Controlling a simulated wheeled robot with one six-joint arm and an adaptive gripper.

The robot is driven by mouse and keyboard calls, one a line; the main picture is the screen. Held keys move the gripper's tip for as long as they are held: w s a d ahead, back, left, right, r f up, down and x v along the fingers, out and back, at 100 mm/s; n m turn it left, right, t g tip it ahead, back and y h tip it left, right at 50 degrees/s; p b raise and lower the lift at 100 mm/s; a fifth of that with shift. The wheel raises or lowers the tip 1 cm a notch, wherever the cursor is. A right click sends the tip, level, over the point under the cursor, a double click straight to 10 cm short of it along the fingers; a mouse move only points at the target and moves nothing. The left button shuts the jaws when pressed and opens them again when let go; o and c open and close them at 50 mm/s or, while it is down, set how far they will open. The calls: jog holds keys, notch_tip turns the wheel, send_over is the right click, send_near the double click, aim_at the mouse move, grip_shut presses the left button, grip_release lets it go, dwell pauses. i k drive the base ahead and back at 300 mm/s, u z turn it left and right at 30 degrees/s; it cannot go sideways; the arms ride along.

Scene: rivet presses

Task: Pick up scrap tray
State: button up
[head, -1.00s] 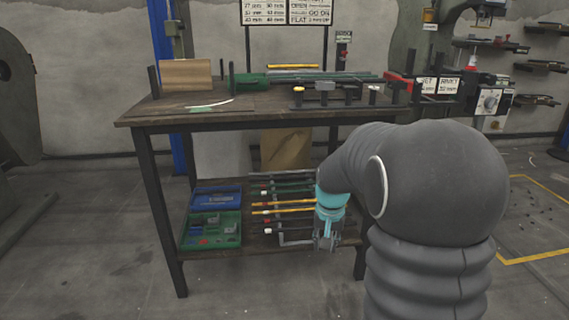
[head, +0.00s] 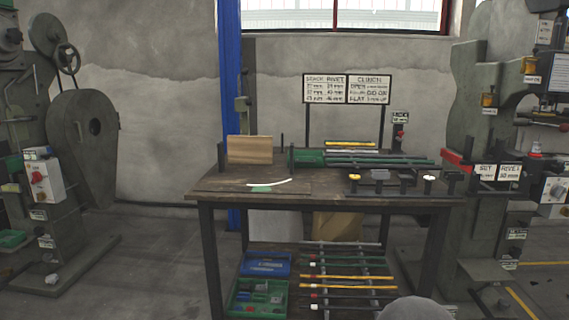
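No tray is clearly marked as the scrap tray, and I cannot tell which one it is. A green tray (head: 236,297) holding small coloured pieces sits on the bench's lower shelf, at its left end. A blue tray (head: 267,264) lies just behind it. Another green tray-like item (head: 12,239) shows at the far left edge, by the left press. My gripper is not in view; only a grey rounded part of my arm shows at the bottom, right of centre.
The dark workbench (head: 330,202) stands in the middle, with green tooling (head: 308,158) and a wooden block (head: 249,150) on top. Several coloured rods (head: 345,278) lie on its lower shelf. Grey presses stand left (head: 85,135) and right (head: 478,90). Floor between left press and bench is clear.

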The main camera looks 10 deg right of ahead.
aim_at(305, 159)
jog(key=u, duration=1.15)
jog(key=i, duration=4.35)
jog(key=z, duration=1.45)
jog(key=i, duration=1.75)
jog(key=z, duration=3.5)
